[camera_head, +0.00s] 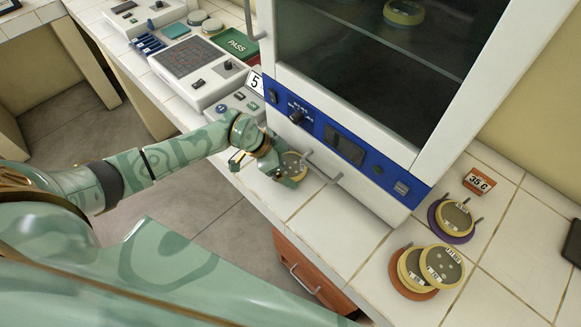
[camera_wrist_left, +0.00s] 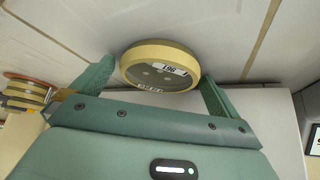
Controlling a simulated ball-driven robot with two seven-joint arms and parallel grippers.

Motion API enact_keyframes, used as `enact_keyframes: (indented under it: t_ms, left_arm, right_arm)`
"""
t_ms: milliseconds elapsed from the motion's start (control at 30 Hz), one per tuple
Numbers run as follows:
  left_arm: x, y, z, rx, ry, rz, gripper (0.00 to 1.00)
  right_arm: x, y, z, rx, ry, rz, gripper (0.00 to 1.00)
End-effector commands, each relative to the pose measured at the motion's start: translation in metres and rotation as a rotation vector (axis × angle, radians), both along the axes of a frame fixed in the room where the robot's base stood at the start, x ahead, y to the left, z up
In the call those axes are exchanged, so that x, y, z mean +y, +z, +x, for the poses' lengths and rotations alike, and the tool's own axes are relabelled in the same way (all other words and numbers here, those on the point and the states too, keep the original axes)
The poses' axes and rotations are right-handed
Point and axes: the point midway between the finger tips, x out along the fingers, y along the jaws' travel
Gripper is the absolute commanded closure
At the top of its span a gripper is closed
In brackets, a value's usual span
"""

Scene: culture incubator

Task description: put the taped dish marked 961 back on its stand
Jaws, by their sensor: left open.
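A yellow-rimmed dish (camera_head: 293,165) lies on the white tiled counter in front of the incubator, below its door handle. In the left wrist view the dish (camera_wrist_left: 160,78) shows a white label that seems to read 961, upside down. My left gripper (camera_head: 272,170) is open at the counter, with its fingers on either side of this dish; whether they touch it I cannot tell. At the right, a purple stand (camera_head: 435,225) bears one yellow-rimmed dish (camera_head: 456,217). An orange stand (camera_head: 397,285) bears stacked labelled dishes (camera_head: 442,266). My right gripper is not in view.
The incubator (camera_head: 345,150) stands behind the dish, its door closed and its handle (camera_head: 322,168) jutting out. A dish (camera_head: 403,12) shows behind the glass. Instruments (camera_head: 198,70) fill the left counter.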

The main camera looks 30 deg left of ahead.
Motion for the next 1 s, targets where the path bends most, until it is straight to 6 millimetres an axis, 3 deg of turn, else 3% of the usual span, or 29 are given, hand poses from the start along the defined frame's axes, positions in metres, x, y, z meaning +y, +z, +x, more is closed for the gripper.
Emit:
enact_keyframes:
  t_ms: [133,267,367,667,933,1000]
  left_arm:
    - [0.000,0.001,0.000,0.000,0.000,0.000,0.03]
    - [0.000,0.001,0.000,0.000,0.000,0.000,0.39]
    - [0.000,0.001,0.000,-0.001,0.000,-0.001,0.48]
    - [0.000,0.006,0.000,-0.001,0.001,0.000,0.48]
    - [0.000,0.041,0.001,-0.004,-0.001,-0.001,0.48]
    - [0.012,0.037,-0.009,0.001,0.002,0.001,0.48]
  right_arm:
    - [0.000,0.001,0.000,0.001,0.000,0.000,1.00]
    - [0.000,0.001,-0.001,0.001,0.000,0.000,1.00]
    - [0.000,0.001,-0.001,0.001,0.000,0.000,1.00]
    - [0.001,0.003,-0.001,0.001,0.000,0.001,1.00]
    - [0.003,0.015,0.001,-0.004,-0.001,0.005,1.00]
    - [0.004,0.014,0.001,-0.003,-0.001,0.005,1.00]
